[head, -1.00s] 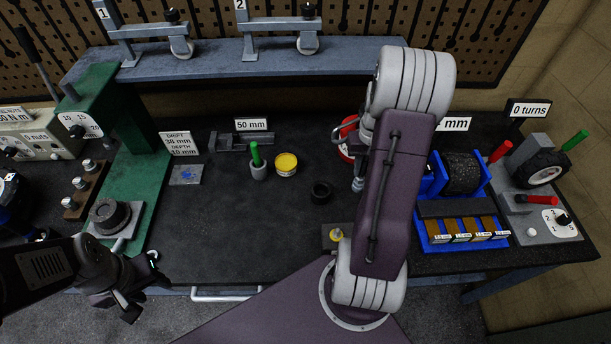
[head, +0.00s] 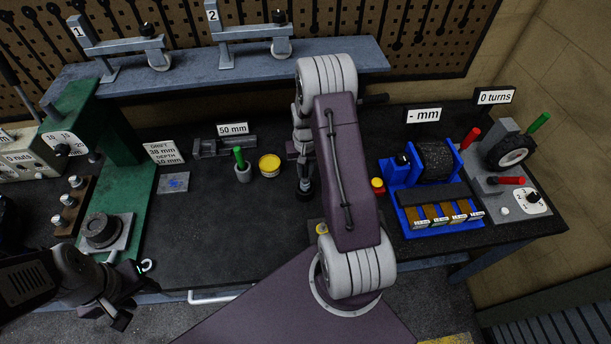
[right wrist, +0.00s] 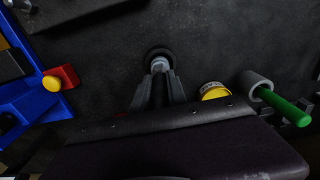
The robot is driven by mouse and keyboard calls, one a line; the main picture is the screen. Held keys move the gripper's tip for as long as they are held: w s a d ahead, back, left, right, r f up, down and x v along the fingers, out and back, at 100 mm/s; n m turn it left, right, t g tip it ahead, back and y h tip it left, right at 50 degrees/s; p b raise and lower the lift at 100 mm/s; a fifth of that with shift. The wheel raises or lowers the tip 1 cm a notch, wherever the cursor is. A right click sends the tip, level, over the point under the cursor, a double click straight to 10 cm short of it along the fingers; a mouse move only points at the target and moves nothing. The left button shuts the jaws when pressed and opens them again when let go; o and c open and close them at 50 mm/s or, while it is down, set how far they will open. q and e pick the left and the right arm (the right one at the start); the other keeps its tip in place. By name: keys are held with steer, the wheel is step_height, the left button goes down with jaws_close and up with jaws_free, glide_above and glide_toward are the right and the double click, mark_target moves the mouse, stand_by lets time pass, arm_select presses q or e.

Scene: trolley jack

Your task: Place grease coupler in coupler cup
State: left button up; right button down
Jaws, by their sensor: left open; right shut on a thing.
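The grease coupler (right wrist: 160,64), a small grey metal piece, is between the fingertips of my right gripper (right wrist: 159,78), which is shut on it. The coupler cup, a dark round ring (right wrist: 159,51), is right at the coupler's end; I cannot tell whether the coupler is inside it or just above. In the head view my right gripper (head: 304,182) points down at the cup (head: 305,195), which it partly covers. My left gripper (head: 119,314) is open and empty at the front left, near the bench's front edge.
A yellow tin (head: 269,166) and a grey holder (head: 243,174) with a green handle stand left of the cup. A blue stand (head: 412,213) and a red block with a yellow button (head: 377,185) are to the right. The bench front left of centre is clear.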

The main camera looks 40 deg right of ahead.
mark_target(305, 177)
steer(key=f, duration=0.1)
steer(key=f+p, duration=0.1)
steer(key=f, duration=0.2)
steer(key=shift+w, duration=0.25)
steer(key=shift+w+d+f, duration=0.1)
steer(key=shift+w, duration=0.1)
steer(key=shift+s+f, duration=0.1)
steer(key=shift+s, duration=0.2)
steer(key=c, duration=1.3)
jaws_free()
arm_select(q)
steer(key=shift+w+r, duration=0.35)
steer(key=shift+r, duration=0.2)
arm_select(e)
steer(key=shift+w, duration=0.1)
